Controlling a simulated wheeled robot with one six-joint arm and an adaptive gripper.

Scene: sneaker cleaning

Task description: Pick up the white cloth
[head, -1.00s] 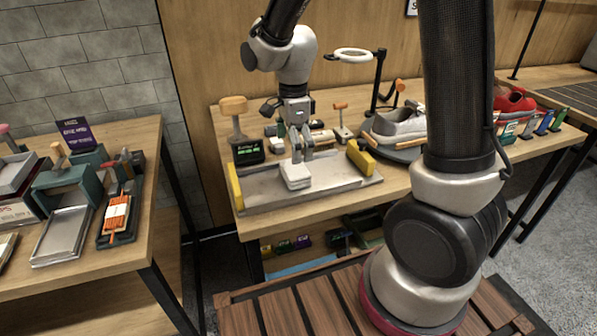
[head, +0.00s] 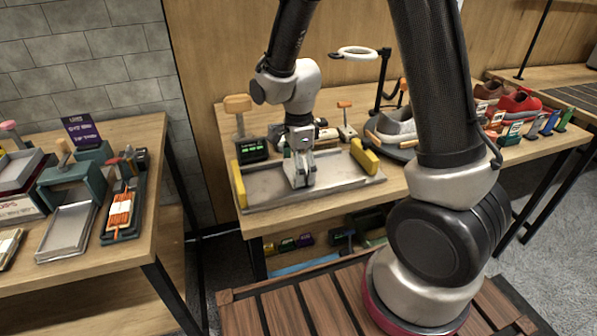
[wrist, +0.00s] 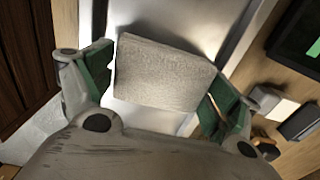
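The white cloth (wrist: 165,75) is a folded, thick, off-white pad on a grey metal tray (wrist: 205,22). In the wrist view it lies between the two green-padded fingers of my gripper (wrist: 160,95). The fingers are spread, one on each side of the cloth, with a narrow gap at the left finger; contact at the right one is unclear. In the head view my gripper (head: 300,180) points down over the tray (head: 262,187), and the cloth is largely hidden behind it.
Yellow blocks (head: 240,185) (head: 364,157) stand at the tray's ends. Behind it are an upright brush (head: 238,108) and a dark box with a green display (head: 252,149). A grey sneaker (head: 398,128) sits to the right. The tray's right part is bare.

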